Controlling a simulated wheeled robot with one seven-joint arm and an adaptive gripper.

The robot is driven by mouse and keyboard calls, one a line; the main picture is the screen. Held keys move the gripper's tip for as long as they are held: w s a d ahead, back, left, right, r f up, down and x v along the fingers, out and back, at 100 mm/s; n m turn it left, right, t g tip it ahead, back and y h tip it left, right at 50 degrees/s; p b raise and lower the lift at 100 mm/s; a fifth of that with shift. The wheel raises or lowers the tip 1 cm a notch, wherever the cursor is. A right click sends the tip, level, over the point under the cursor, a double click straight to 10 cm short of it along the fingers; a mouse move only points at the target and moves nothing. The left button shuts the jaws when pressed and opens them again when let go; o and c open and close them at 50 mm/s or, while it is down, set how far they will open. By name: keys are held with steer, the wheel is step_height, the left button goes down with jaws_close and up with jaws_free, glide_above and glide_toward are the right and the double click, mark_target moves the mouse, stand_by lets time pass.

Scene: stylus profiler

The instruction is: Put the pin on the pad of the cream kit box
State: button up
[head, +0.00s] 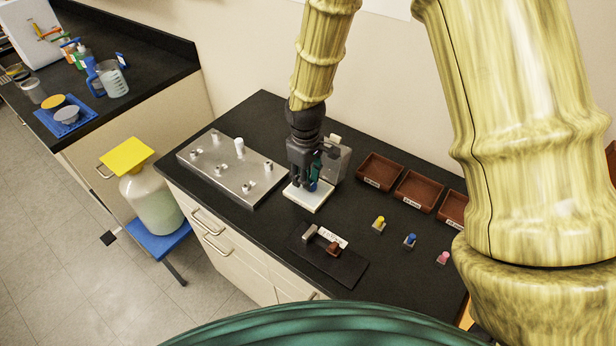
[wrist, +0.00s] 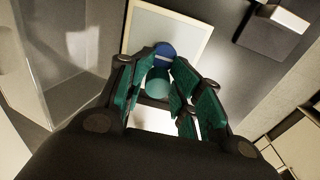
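The cream kit box (head: 305,200) is a low, pale square block on the black bench. Its cream rim frames a grey pad (wrist: 153,32) in the wrist view. My gripper (head: 308,182) points down over this box, its green-padded fingers closed around the pin. The pin (wrist: 158,82) looks teal with a blue round end, and lies between the fingertips in the wrist view. A bit of blue (head: 313,186) shows at the fingertips in the head view. The fingers hide part of the pin and pad. I cannot tell whether the pin touches the pad.
A metal plate (head: 205,160) with several pegs lies left of the box. A grey block (head: 336,165) stands close behind the gripper. Brown trays (head: 380,170) and yellow, blue and pink small parts (head: 410,240) are to the right. A dark stand (head: 330,262) lies in front.

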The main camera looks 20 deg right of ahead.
steer(key=shift+o, duration=0.8)
steer(key=f, duration=0.1)
steer(key=s+f, duration=0.1)
steer(key=shift+f, duration=0.3)
steer(key=shift+o, duration=0.9)
steer(key=shift+w+d+f+g, duration=0.15)
steer(key=shift+w+f, duration=0.2)
steer(key=shift+w, duration=0.2)
steer(key=shift+w+a+f+g, duration=0.15)
steer(key=shift+w+f, duration=0.15)
steer(key=shift+w, duration=0.25)
steer(key=shift+o, duration=0.3)
steer(key=shift+w, duration=0.2)
steer(key=shift+s+r, duration=0.15)
steer(key=shift+r, duration=0.15)
steer(key=shift+c, duration=1.2)
steer(key=shift+s+d+r, duration=0.1)
steer(key=shift+s+r, duration=0.5)
steer(key=shift+s, duration=0.15)
steer(key=shift+w+f, duration=0.25)
steer(key=shift+w, duration=0.25)
steer(key=shift+s+r+p, duration=0.15)
steer(key=shift+r+p, duration=0.15)
steer(key=shift+r, duration=0.65)
step_height(320, 180, up, 12)
steer(key=b, duration=0.3)
steer(key=shift+f, duration=0.25)
